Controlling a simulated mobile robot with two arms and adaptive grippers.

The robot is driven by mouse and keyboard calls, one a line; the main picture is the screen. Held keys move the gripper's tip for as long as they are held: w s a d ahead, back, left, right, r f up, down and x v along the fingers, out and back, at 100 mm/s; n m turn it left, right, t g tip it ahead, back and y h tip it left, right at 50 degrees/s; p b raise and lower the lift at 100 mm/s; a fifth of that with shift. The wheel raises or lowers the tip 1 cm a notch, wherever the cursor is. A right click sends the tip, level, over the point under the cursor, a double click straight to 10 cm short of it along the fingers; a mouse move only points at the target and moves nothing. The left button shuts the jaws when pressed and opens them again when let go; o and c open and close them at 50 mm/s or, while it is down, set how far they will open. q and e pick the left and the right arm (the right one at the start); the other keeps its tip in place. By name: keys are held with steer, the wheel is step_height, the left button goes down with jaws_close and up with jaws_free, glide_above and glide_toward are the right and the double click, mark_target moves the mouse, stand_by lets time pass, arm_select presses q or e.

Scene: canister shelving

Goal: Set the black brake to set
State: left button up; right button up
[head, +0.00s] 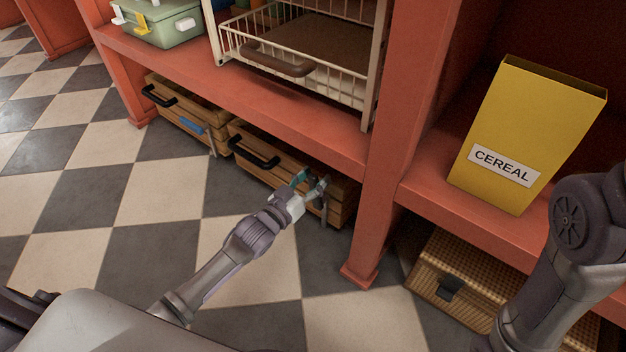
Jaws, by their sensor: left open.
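My left gripper (312,189) is open at the right end of the front of a wooden crate (270,167) under the low red shelf. A small teal piece (299,178) shows right at the gripper; I cannot tell whether it touches the fingers. A grey upright bar (324,207) shows just beyond the fingers. No part that is clearly a black brake can be made out; the gripper hides part of the crate's right end. The crate has a black handle (254,152). My right arm shows at the right edge, but its gripper is out of view.
A second wooden crate (180,122) with a blue lever (195,126) stands to the left. A red post (382,150) rises right of my left gripper. A wicker case (440,262) and a yellow cereal box (530,120) are at right. The checkered floor is clear.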

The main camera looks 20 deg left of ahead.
arm_select(q)
jaws_close()
